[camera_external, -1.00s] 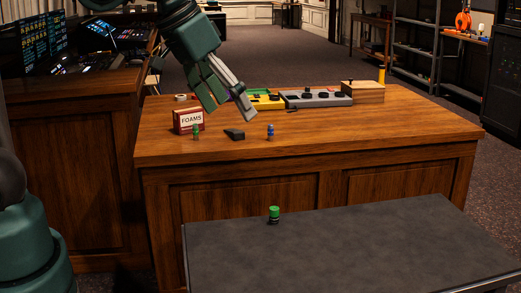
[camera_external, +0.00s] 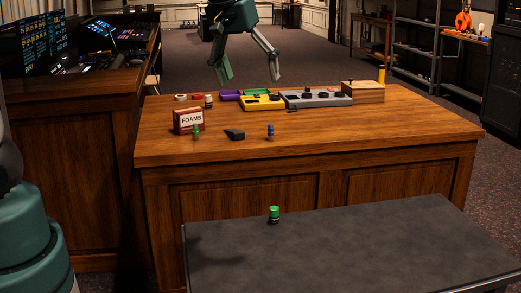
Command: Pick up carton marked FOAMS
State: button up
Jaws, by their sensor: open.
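The carton marked FOAMS (camera_external: 188,120) stands upright on the wooden desk (camera_external: 330,143), near its left end. It is red and white, with its lettered face toward the camera. A small green item stands just in front of its lower right corner. My gripper (camera_external: 250,80) is open and empty, with its fingers spread and pointing down. It appears above the back part of the desk, up and to the right of the carton and apart from it.
A green figure (camera_external: 195,131), a black wedge (camera_external: 234,134) and a blue figure (camera_external: 270,131) stand near the carton. Tape rolls (camera_external: 181,98), a yellow device (camera_external: 262,102), a grey pedal unit (camera_external: 318,98) and a wooden box (camera_external: 362,91) line the back. The desk's front right is clear.

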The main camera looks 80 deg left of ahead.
jog(key=a+f+n+g+p, duration=0.1)
jog(key=a+f+n, duration=0.15)
jog(key=a, duration=0.95)
jog(key=n+g+h+p, duration=0.2)
jog(key=n+p, duration=0.3)
jog(key=n, duration=0.4)
send_near(187, 110)
jog(key=f, duration=0.5)
jog(key=shift+w+d, duration=0.15)
jog(key=shift+w, duration=0.2)
jog(key=shift+s+a+f, duration=0.3)
jog(key=shift+f, duration=0.05)
jog(key=shift+f+b, duration=0.3)
jog(key=shift+f, duration=0.95)
jog(key=shift+w+a+f, duration=0.1)
jog(key=shift+f, duration=1.2)
jog(key=shift+w+f, duration=0.15)
jog(key=shift+f, duration=1.15)
